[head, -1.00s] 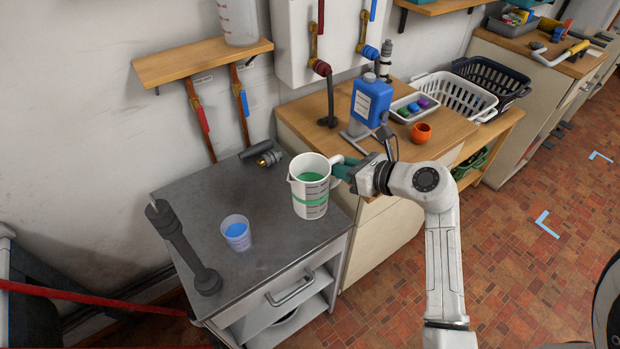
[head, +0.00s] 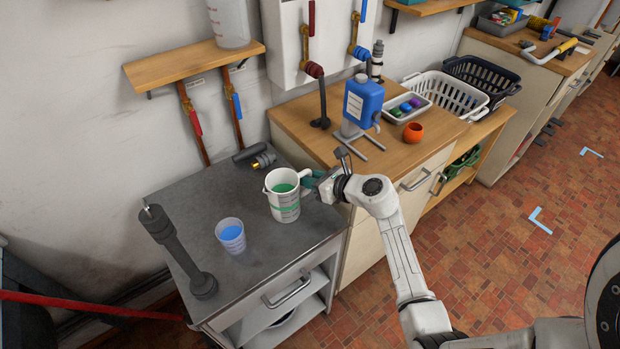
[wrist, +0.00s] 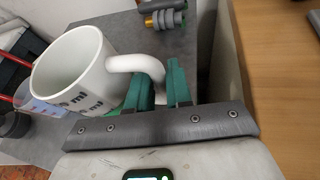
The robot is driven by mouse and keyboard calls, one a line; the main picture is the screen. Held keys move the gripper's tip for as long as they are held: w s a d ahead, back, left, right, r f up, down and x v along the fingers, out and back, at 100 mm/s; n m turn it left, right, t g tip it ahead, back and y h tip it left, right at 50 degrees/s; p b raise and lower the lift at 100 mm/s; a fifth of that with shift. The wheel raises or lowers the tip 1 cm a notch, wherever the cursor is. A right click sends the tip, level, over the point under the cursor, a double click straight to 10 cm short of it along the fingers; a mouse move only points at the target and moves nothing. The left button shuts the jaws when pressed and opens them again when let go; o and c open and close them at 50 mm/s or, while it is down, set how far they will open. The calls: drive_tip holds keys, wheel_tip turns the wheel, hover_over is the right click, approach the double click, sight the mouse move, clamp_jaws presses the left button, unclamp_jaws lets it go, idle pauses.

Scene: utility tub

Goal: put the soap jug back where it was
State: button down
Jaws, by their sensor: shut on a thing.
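In the wrist view the green-padded fingers (wrist: 160,88) are at the handle of the jug (wrist: 75,68), which partly hides the fingers' far side.
A clear cup of blue liquid (head: 231,236) stands left of the jug. A dark grey pipe piece (head: 180,250) is at the cart's left, and a brass-ended fitting (head: 262,160) lies behind. A wooden counter (head: 300,118) with a blue canister (head: 362,101) adjoins at right.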

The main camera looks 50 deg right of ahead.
drive_tip(key=c, duration=1)
unclamp_jaws()
drive_tip(key=shift+c, duration=0.2)
